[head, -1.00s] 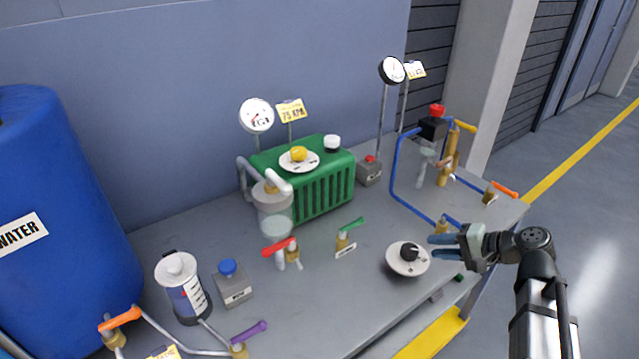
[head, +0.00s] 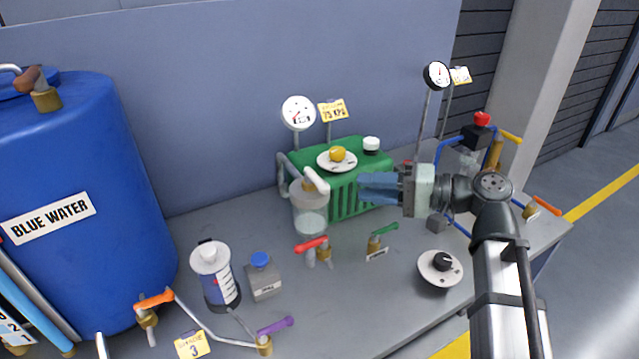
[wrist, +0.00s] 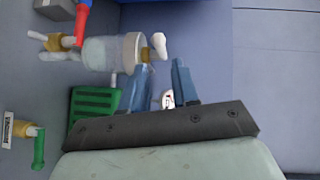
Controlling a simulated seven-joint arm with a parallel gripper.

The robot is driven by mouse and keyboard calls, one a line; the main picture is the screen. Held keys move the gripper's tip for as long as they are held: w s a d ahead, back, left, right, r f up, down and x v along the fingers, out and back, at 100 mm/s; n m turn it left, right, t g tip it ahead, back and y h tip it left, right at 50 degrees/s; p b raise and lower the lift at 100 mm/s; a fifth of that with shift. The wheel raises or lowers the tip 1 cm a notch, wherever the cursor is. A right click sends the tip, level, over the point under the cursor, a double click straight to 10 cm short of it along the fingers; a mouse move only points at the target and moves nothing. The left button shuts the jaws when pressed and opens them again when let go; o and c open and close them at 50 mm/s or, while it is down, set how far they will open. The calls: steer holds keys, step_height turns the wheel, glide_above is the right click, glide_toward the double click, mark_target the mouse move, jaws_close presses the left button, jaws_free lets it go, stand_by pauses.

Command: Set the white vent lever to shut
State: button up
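The white vent lever (head: 317,180) sits on top of the clear cylindrical vessel (head: 311,222), in front of the green ribbed unit (head: 345,203). In the wrist view the lever (wrist: 159,46) stands out from a brass fitting (wrist: 146,54) at the vessel's lid. My gripper (head: 362,187) is right of the lever and apart from it, its blue fingers pointing left toward it. In the wrist view the fingers (wrist: 160,82) are spread with nothing held between them, and the lever lies just beyond their tips. A white part of the dial behind shows through the gap.
A round dial (head: 441,268) is at the right front. A blue water tank (head: 90,170) stands at the left. A gauge (head: 298,113) rises behind the vessel.

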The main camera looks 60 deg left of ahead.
mark_target(320, 180)
steer(key=x, duration=1)
steer(key=shift+s+a, duration=0.25)
jaws_close()
